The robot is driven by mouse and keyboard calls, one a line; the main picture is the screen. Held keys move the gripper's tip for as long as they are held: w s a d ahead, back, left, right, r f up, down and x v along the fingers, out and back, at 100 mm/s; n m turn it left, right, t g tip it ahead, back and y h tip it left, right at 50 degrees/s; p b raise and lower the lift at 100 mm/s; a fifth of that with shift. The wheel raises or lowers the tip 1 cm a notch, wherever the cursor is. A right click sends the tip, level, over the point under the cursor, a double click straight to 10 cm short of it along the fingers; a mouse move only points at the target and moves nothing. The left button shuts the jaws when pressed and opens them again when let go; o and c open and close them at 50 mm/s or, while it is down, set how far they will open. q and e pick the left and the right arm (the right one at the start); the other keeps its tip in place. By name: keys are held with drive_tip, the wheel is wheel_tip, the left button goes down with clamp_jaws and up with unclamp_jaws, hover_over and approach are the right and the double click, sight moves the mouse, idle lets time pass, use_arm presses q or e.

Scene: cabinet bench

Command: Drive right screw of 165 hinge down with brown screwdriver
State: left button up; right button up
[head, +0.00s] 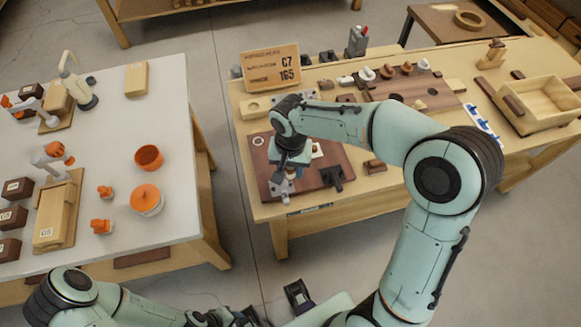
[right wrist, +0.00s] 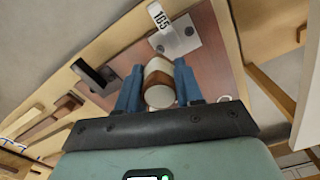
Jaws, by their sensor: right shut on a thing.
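My right gripper (head: 287,172) is over the dark brown board (head: 262,183) on the wooden bench. In the right wrist view its blue fingers (right wrist: 159,88) are shut on the brown screwdriver (right wrist: 160,86), a brown and pale round handle. The grey metal 165 hinge (right wrist: 178,36) lies on the board beside the handle, with a white tag reading 165. The hinge also shows below the gripper in the head view (head: 284,191). The screwdriver's tip and the right screw are hidden.
A black hinge (head: 333,177) lies on the board to the right. An open wooden box (head: 545,103) is at the far right. A white table (head: 118,120) with orange items stands left, across a gap.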

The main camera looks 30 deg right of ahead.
drive_tip(key=shift+f+b, duration=0.3)
drive_tip(key=shift+f, duration=0.15)
idle(0.6)
drive_tip(key=shift+m, duration=0.3)
drive_tip(key=m, duration=0.5)
drive_tip(key=shift+m, duration=0.4)
drive_tip(key=m, duration=1.8)
drive_tip(key=shift+a+f, duration=0.1)
drive_tip(key=shift+a, duration=0.05)
drive_tip(key=shift+m, duration=0.3)
